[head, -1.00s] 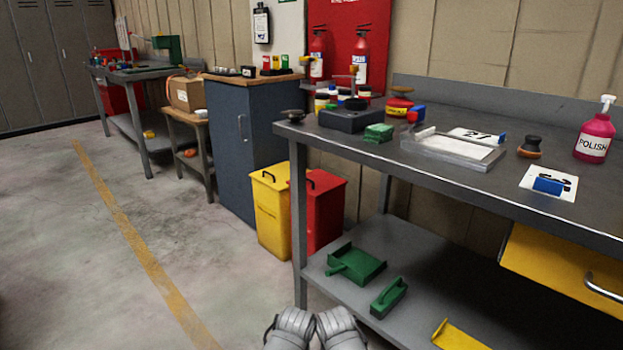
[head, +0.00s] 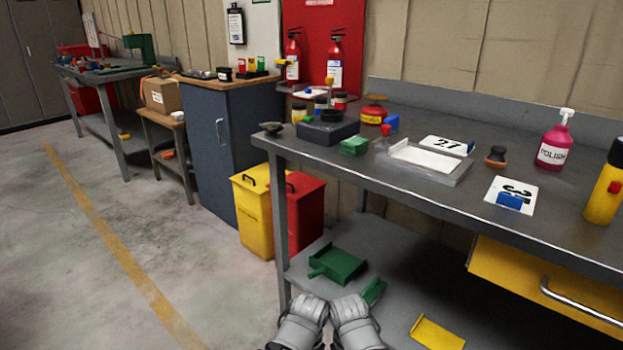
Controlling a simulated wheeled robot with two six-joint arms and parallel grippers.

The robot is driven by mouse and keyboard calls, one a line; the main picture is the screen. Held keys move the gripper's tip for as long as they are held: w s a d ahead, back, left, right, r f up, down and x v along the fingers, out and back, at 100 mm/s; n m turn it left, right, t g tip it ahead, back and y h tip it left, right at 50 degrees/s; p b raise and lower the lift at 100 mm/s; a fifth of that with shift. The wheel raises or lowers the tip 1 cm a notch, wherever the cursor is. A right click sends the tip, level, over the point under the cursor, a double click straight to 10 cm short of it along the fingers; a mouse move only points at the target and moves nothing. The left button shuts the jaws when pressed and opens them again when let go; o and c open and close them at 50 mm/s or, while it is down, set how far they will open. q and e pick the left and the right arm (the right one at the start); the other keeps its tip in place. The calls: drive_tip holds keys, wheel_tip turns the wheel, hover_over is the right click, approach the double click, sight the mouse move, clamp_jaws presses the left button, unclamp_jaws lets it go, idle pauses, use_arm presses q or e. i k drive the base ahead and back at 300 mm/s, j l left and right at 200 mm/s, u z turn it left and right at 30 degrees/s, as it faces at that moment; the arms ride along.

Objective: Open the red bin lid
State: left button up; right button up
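Grey ribbed parts of my two arms show side by side at the bottom centre, well in front of the bin. No gripper fingers can be seen on either arm.
The yellow bin (head: 257,215) stands directly left of the red one, beside a blue cabinet (head: 222,145). The near workbench (head: 400,180) fills the right side, with a lower shelf (head: 300,268) holding green and yellow items. Concrete floor (head: 190,260) is clear at the left.

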sight(299, 185)
drive_tip(key=i+j+z, duration=0.1)
drive_tip(key=z, duration=0.3)
drive_tip(key=j+z, duration=0.6)
drive_tip(key=z, duration=0.15)
drive_tip(key=j+z, duration=0.15)
drive_tip(key=j, duration=0.4)
drive_tip(key=k+j+z, duration=0.15)
drive_tip(key=j, duration=0.35)
drive_tip(key=j+z, duration=0.1)
drive_tip(key=j, duration=0.45)
drive_tip(key=k+j+z, duration=0.15)
drive_tip(key=j, duration=0.35)
